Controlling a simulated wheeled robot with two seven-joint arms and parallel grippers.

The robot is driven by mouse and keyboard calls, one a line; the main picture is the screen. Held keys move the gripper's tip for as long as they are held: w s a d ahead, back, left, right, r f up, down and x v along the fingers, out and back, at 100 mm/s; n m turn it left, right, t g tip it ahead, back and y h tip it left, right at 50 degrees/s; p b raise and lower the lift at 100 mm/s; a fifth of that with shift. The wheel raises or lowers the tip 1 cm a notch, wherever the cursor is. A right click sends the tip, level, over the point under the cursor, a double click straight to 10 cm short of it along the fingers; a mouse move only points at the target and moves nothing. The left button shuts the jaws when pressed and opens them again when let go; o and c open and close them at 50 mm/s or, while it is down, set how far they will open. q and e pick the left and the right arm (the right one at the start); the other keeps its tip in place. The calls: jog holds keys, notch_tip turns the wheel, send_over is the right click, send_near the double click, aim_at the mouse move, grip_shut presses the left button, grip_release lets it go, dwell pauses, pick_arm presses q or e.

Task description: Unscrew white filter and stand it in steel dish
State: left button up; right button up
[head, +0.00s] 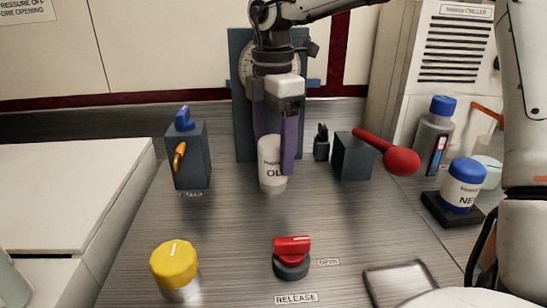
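The white filter (270,165), marked "OLD", is upright in front of the blue-grey wall plate (242,60). My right gripper (277,140) comes down over it from above, with its purple fingers on either side of the filter. The right finger overlaps the filter's right side, the other lies behind its upper left, and they look closed on it. The filter's top and its mount are hidden by the gripper. The steel dish (378,288), a shallow square tray, lies at the bottom right, partly covered by a white part of mine. My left gripper is not in view.
A red-handled lever box (350,157) is right of the filter, a box with an orange lever (190,158) left. A red knob (291,258) and yellow cap (174,264) are in front. A blue-capped "NEW" filter (462,186) stands on a black base at right. The middle panel is clear.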

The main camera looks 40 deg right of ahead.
jog(key=c, duration=1.2)
jog(key=shift+o, duration=0.2)
jog(key=n+p, duration=0.1)
jog(key=n, duration=0.3)
jog(key=shift+r+n, duration=0.1)
jog(key=shift+n, duration=0.2)
jog(key=shift+o, duration=1.4)
jog(key=shift+s+r+n+p, duration=0.25)
jog(key=shift+s+n+p, duration=0.2)
jog(key=shift+n, duration=0.45)
jog(key=shift+o, duration=1.2)
jog(key=shift+s+d+n, duration=0.1)
jog(key=shift+s+n, duration=0.05)
jog(key=shift+n, duration=0.65)
jog(key=n+p, duration=0.1)
jog(key=n, duration=0.4)
jog(key=shift+r, duration=0.1)
jog(key=shift+c, duration=0.3)
jog(key=n+p, duration=0.1)
jog(key=n, duration=0.2)
jog(key=shift+w, duration=0.2)
jog(key=shift+c, duration=0.4)
jog(key=shift+n, duration=0.7)
jog(key=shift+c, duration=0.2)
